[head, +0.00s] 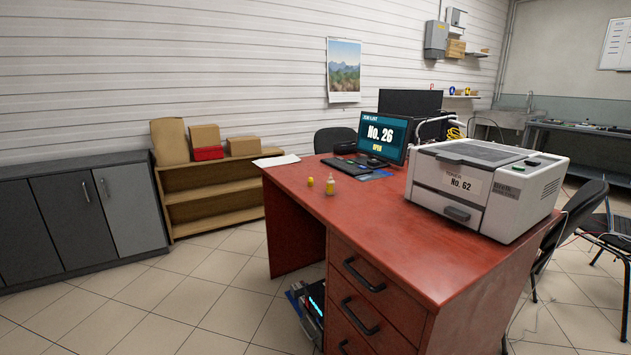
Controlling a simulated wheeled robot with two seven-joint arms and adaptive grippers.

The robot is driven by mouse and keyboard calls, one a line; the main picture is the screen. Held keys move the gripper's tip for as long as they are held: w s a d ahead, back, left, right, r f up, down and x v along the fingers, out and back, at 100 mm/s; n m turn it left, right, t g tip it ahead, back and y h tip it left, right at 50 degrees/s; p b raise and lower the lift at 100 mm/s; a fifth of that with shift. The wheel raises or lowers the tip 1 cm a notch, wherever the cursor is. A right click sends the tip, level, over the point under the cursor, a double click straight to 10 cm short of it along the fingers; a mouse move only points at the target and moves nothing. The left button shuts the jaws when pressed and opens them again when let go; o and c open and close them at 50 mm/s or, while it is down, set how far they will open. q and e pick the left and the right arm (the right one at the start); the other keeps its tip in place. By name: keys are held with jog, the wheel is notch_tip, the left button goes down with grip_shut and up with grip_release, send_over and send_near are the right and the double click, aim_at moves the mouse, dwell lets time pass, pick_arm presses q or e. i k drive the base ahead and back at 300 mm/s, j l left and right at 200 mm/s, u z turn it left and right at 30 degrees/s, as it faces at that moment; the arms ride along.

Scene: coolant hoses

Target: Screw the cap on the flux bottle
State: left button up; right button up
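A small yellow bottle (330,188) stands upright on the red desk (395,215), near its left front edge. It looks like the flux bottle, with a paler, narrower top. A small round yellow piece (310,181) lies on the desk just left of the bottle, apart from it. It may be the cap, but it is too small to tell. Neither of my grippers shows in the head view.
A printer (484,188) fills the desk's right side. A monitor (382,134), keyboard (351,166) and papers (277,160) lie at the back. A low wooden shelf (212,188) and grey cabinets (85,213) stand left. The tiled floor left of the desk is clear.

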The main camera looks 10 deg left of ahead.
aim_at(330, 184)
jog(key=i+j+z, duration=0.25)
jog(key=j, duration=0.25)
jog(key=j+z, duration=0.2)
jog(key=j, duration=0.35)
jog(key=i+j+z, duration=0.25)
jog(key=j, duration=0.35)
jog(key=k+l, duration=0.05)
jog(key=k, duration=0.05)
